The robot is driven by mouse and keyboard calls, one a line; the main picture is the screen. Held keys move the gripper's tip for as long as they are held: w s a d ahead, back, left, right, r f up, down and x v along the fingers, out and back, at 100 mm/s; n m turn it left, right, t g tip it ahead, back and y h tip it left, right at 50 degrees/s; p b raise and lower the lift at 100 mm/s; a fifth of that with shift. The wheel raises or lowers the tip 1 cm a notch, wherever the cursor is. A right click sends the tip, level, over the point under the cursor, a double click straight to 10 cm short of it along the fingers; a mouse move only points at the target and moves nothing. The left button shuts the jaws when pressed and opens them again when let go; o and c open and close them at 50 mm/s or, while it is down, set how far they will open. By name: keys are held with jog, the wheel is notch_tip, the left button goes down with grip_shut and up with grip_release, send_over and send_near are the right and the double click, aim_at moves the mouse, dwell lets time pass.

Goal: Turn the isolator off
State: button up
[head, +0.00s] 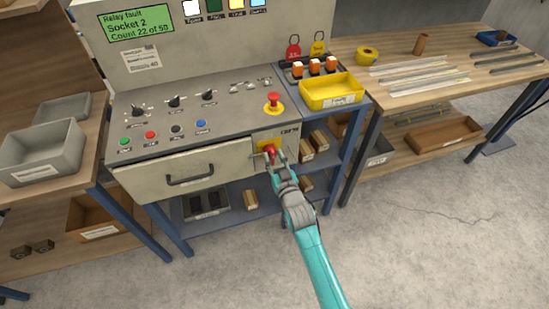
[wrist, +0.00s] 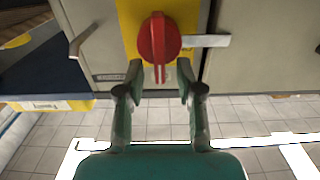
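The isolator is a red rotary handle (head: 270,149) on a yellow plate at the right end of the console's front panel. In the wrist view the red handle (wrist: 158,40) shows close up on its yellow plate (wrist: 130,12), with its grip bar running up and down the picture. My gripper (head: 272,158) is right in front of it. In the wrist view my gripper's fingertips (wrist: 158,72) are apart, one on each side of the handle's lower end, with a visible gap on both sides. Whether they overlap the handle in depth I cannot tell.
A drawer with a dark pull (head: 190,177) is left of the isolator. A red emergency button (head: 273,102) stands on the console above. A yellow tray (head: 331,93), red padlock (head: 293,47) and yellow padlock (head: 317,45) are right. A grey bar (wrist: 205,41) lies beside the handle.

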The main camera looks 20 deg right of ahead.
grip_shut()
jog(key=shift+a+n, duration=0.1)
jog(key=shift+n, duration=0.2)
dwell(0.3)
jog(key=n, duration=0.3)
jog(key=shift+a+n, duration=0.3)
jog(key=shift+a+f+n, duration=0.2)
jog(key=shift+f+n, duration=0.15)
jog(key=shift+n, duration=1.9)
jog(key=shift+a+f+n, duration=0.25)
jog(key=shift+f+n, duration=0.05)
jog(key=shift+n, duration=2)
jog(key=shift+a+f+n, duration=0.2)
jog(key=shift+f+n, duration=0.15)
jog(key=shift+n, duration=1.9)
